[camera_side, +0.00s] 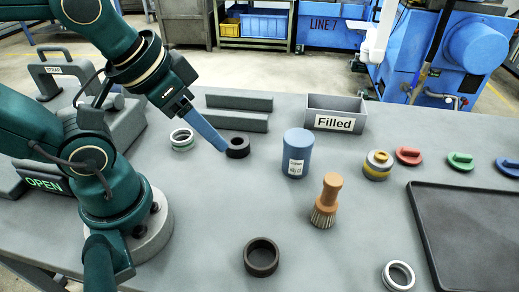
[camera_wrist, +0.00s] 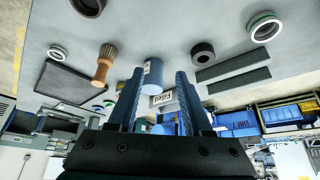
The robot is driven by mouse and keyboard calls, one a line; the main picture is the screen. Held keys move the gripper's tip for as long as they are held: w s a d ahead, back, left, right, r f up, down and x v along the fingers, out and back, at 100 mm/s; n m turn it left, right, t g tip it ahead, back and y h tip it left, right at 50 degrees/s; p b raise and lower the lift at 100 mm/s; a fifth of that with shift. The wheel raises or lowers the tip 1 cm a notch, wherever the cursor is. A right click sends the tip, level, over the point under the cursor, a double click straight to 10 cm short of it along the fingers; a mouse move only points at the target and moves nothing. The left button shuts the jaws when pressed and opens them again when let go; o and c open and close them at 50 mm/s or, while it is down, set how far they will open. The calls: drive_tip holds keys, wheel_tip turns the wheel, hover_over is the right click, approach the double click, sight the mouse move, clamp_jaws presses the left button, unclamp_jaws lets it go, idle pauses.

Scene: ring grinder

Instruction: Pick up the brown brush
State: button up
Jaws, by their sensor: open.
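The brown brush (camera_side: 327,201) stands upright on the grey table, bristles down, handle up, right of centre in the side view. In the wrist view the brush (camera_wrist: 105,64) shows at the upper left, outside the jaws. My gripper (camera_side: 224,150) points down and to the right, to the left of the brush and well apart from it, with its tips near a black ring (camera_side: 238,147). In the wrist view my gripper (camera_wrist: 158,75) has its two blue fingers spread, with nothing held between them.
A blue can (camera_side: 296,153) stands between my gripper and the brush. A dark ring (camera_side: 261,257) lies in front. Behind are grey bars (camera_side: 235,121) and a bin marked Filled (camera_side: 335,113). A black tray (camera_side: 475,235) lies right. Table around the brush is mostly clear.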

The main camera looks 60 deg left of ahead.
drive_tip(key=o, duration=0.3)
